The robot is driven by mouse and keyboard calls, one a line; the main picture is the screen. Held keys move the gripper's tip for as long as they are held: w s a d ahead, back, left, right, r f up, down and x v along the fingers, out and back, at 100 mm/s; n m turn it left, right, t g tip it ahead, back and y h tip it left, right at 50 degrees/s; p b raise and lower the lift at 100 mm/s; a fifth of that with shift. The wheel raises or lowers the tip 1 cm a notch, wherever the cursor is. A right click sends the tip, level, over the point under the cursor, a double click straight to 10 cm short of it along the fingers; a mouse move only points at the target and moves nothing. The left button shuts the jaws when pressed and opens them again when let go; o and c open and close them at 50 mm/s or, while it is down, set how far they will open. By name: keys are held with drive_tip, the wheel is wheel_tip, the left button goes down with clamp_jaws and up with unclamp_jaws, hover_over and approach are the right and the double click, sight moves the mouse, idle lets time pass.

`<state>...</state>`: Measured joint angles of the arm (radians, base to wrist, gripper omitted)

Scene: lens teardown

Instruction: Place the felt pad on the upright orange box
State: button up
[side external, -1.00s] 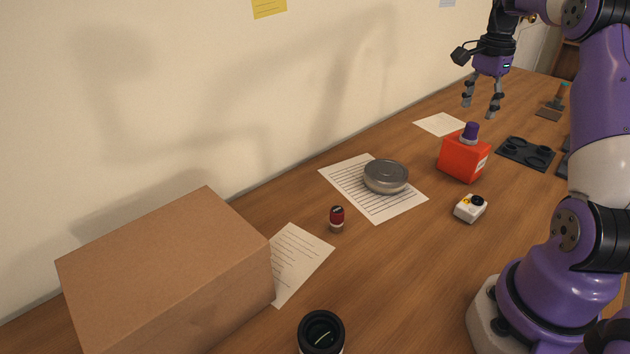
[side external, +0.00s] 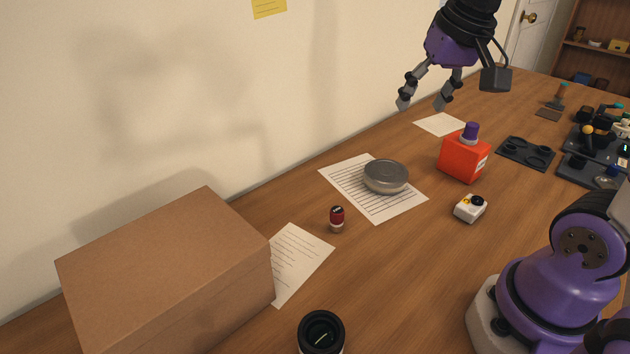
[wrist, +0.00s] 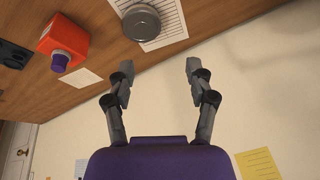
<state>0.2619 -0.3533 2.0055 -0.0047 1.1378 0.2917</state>
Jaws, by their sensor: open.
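An orange-red box (side external: 463,160) stands upright on the table, right of centre in the side view. A purple cap-like piece with a pale collar (side external: 470,131) is on its top. The wrist view also shows the box (wrist: 62,36) and purple piece (wrist: 60,62) at upper left. I cannot pick out a felt pad in either view. My gripper (side external: 421,105) is open and empty, high above the table, left of the box and near the wall. Its spread fingers (wrist: 159,68) have nothing between them in the wrist view.
A round metal tin (side external: 386,175) sits on a lined sheet (side external: 372,211). A large cardboard box (side external: 160,265) fills the left. Dark trays (side external: 526,153) lie right.

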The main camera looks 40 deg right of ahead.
drive_tip(key=s+a+f+n+t+y, duration=0.1)
drive_tip(key=s+a+f+n, duration=0.4)
drive_tip(key=a+n, duration=0.1)
drive_tip(key=shift+a+f+t, duration=0.15)
drive_tip(key=shift+a+t, duration=0.2)
drive_tip(key=shift+t, duration=0.05)
